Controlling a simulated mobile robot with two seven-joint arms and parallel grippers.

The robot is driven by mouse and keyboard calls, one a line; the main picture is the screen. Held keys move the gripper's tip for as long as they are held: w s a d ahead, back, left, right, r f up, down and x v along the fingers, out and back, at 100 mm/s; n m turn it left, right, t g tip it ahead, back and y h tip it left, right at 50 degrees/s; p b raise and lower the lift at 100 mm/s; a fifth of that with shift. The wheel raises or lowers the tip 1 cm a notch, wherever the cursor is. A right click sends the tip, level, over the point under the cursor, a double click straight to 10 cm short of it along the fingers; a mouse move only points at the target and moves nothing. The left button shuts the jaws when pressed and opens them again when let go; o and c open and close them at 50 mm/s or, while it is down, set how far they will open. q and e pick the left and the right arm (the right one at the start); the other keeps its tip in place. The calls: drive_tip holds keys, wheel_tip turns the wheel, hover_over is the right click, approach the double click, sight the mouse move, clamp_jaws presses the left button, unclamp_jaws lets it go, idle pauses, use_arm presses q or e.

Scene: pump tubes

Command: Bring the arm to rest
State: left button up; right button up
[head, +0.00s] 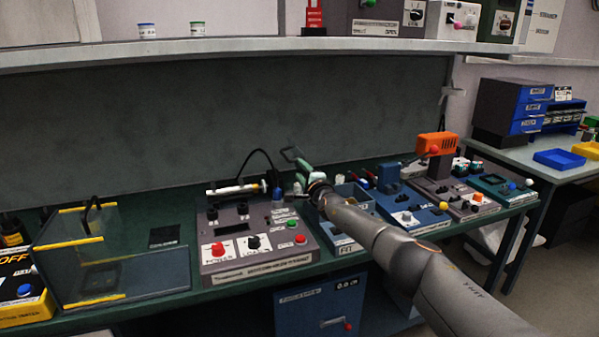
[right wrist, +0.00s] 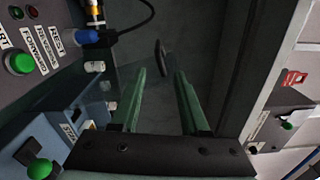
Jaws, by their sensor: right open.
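My right arm (head: 405,262) reaches in from the lower right over the bench. My right gripper (head: 299,160) is at its end, above the back of the bench, just right of the grey console. In the right wrist view its two green fingers (right wrist: 158,75) are spread apart with nothing visible between them. The grey console (head: 260,247) has red and black knobs, and a pale horizontal tube (head: 236,189) lies across its top. Its green button (right wrist: 20,63) shows at the left of the right wrist view. My left gripper is not in view.
A clear box with yellow edges (head: 108,298) stands at the left. Blue bins and devices (head: 412,215) and an orange-topped device (head: 436,145) crowd the bench right of my gripper. A shelf (head: 300,45) runs above the bench. A black cable (head: 262,153) arches beside the gripper.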

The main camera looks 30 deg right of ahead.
drive_tip(key=shift+a, duration=0.1)
drive_tip(key=s+a+f+m+g, duration=0.1)
drive_tip(key=s+a+f+m, duration=0.5)
drive_tip(key=a+f+m, duration=0.35)
drive_tip(key=s+a+f+m, duration=0.6)
drive_tip(key=a+f+m, duration=0.2)
drive_tip(key=a+m, duration=0.25)
drive_tip(key=s+a+f+m+g, duration=0.2)
drive_tip(key=s+f+m+g, duration=0.25)
drive_tip(key=s+m, duration=0.55)
drive_tip(key=s+a+f+m+g, duration=0.25)
drive_tip(key=s+f+m, duration=0.35)
drive_tip(key=s, duration=0.5)
drive_tip(key=s+r+m+g+y, duration=0.25)
drive_tip(key=s+m, duration=0.35)
drive_tip(key=s, duration=0.4)
drive_tip(key=s+r+m+g+y, duration=0.15)
drive_tip(key=s+m+g, duration=0.35)
drive_tip(key=s, duration=0.6)
drive_tip(key=w+a+f+t+y, duration=0.1)
drive_tip(key=w+a+f+t, duration=0.1)
drive_tip(key=f, duration=0.3)
drive_tip(key=w+a+f+m+t+y, duration=0.1)
drive_tip(key=w+a+f+t, duration=0.1)
drive_tip(key=f+t, duration=0.3)
drive_tip(key=shift+w+a+f, duration=0.4)
drive_tip(key=shift+a+f, duration=0.25)
drive_tip(key=shift+f, duration=0.05)
